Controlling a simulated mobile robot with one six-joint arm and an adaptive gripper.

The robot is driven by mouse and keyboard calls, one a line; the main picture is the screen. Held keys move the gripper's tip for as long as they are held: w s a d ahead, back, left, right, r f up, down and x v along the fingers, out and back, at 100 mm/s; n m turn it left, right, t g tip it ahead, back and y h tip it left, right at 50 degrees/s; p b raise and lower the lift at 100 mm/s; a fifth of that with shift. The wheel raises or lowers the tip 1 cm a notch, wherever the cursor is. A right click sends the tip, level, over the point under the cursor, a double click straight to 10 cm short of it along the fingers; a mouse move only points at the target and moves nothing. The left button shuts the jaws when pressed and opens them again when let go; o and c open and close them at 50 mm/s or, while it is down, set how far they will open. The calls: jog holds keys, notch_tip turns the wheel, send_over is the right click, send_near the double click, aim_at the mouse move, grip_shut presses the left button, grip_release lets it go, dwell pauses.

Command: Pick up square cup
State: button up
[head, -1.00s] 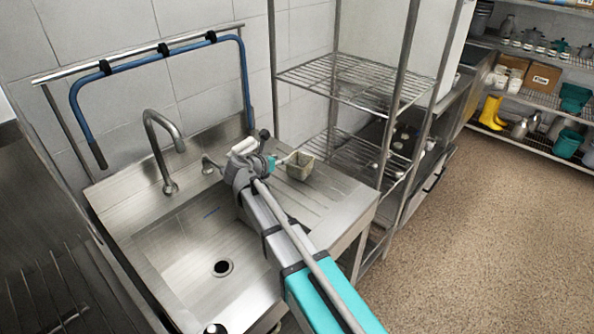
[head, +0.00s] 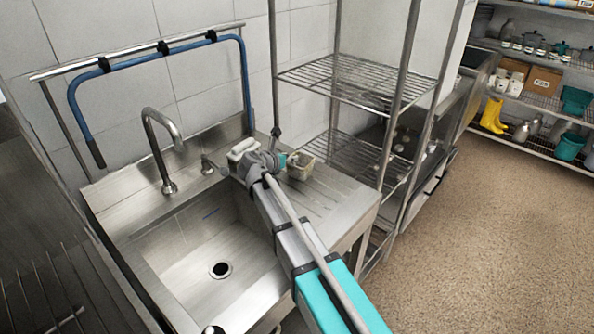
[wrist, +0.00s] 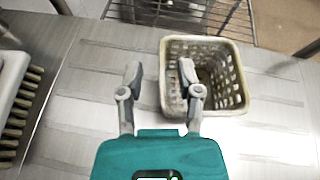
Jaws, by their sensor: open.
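The square cup (wrist: 237,92) is a beige, perforated, basket-like container standing upright on the steel drainboard. In the wrist view it is right of centre, with its opening facing up. In the head view the cup (head: 300,169) sits just right of my wrist and is partly hidden by it. My gripper (wrist: 160,78) is open and empty. Its right finger overlaps the cup's left part in the picture, and its left finger is left of the cup over bare drainboard. I cannot tell whether the right finger is inside or above the cup.
A brush with a white back (wrist: 12,85) lies at the left in the wrist view. The sink basin (head: 190,262) and faucet (head: 160,150) are left of my arm. A wire shelf rack (head: 345,85) stands right behind the drainboard. The drainboard's right front is clear.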

jog(key=shift+w+d+f, duration=0.2)
jog(key=shift+w+d, duration=0.15)
jog(key=shift+w, duration=0.15)
grip_shut()
